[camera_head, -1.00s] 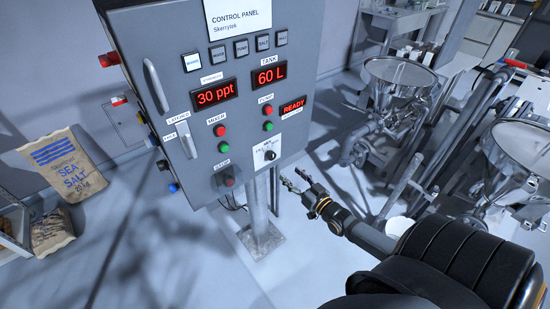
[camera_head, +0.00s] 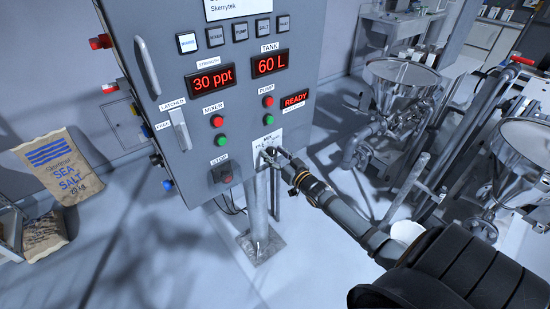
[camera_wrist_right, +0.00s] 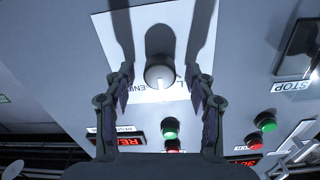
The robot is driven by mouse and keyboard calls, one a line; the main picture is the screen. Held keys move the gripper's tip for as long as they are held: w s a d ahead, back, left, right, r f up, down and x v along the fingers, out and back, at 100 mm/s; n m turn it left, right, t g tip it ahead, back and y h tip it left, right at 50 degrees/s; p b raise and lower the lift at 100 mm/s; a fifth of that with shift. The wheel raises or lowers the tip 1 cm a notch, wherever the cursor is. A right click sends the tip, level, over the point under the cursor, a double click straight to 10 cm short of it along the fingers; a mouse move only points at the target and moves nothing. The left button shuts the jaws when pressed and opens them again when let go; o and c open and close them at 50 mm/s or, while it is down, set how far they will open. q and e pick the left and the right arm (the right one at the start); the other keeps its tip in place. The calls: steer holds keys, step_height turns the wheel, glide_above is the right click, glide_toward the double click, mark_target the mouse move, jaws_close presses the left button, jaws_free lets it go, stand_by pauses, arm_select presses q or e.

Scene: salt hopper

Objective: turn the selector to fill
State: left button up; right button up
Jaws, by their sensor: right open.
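The selector (camera_wrist_right: 159,74) is a round knob with a pale end on a white label plate (camera_wrist_right: 112,35), in the middle of the right wrist view. In the head view the plate (camera_head: 268,135) sits at the panel's lower right corner, with "MIX" printed at the top and letters partly covered at left. My right gripper (camera_head: 271,156) is open in front of the plate and hides most of the knob there. In the wrist view its fingers (camera_wrist_right: 160,76) stand on either side of the knob, with gaps visible. Which way the knob points is unclear. My left gripper is not in view.
A steel post (camera_head: 257,210) stands below. A steel hopper (camera_head: 402,80) stands at right.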

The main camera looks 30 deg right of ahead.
steer(key=c, duration=1.1)
steer(key=shift+c, duration=0.2)
steer(key=shift+n, duration=0.3)
steer(key=n+p, duration=0.2)
steer(key=n, duration=0.2)
steer(key=shift+n+p, duration=0.8)
steer(key=shift+n, duration=1.3)
steer(key=shift+f, duration=0.1)
steer(key=o, duration=1.1)
